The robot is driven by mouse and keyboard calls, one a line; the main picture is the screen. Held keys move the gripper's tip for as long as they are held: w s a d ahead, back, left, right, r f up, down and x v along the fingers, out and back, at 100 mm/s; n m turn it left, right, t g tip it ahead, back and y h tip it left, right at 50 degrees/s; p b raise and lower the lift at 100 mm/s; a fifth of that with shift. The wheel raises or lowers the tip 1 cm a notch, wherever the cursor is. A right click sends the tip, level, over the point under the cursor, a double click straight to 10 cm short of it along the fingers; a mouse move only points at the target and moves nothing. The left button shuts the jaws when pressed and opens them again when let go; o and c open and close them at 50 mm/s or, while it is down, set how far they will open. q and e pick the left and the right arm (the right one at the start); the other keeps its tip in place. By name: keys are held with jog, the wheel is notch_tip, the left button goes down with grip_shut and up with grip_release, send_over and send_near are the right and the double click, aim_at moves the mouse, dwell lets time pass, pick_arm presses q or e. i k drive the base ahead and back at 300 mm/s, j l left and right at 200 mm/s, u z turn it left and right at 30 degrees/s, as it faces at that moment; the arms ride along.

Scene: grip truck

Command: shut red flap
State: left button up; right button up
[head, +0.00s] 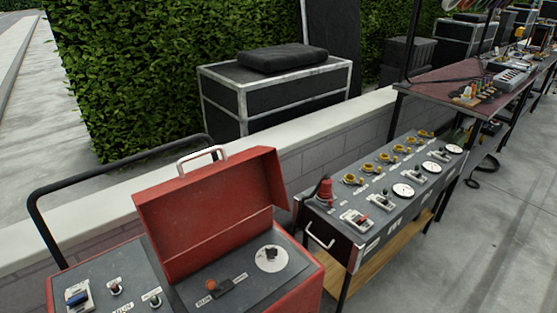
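The red flap (208,214) is a hinged red lid with a pale handle (202,158) at its top. It stands open, tilted up over the right part of a red box (314,287). Under it, a grey panel (258,287) is exposed, with an orange-tipped lever (217,287) and a white round dial with a knob (271,258). Neither of my grippers is in the head view.
Left of the flap, a grey panel (135,272) carries switches, beside a black rail (110,173). A control console (385,190) with yellow fittings stands to the right. Behind are a low wall (300,140), a black case (285,95) and a hedge. Open floor (480,255) lies right.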

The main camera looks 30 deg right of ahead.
aim_at(178, 214)
jog(key=z, duration=0.4)
jog(key=l+z, duration=0.25)
jog(key=i+l+z, duration=0.25)
jog(key=l, duration=0.2)
jog(key=k, duration=0.05)
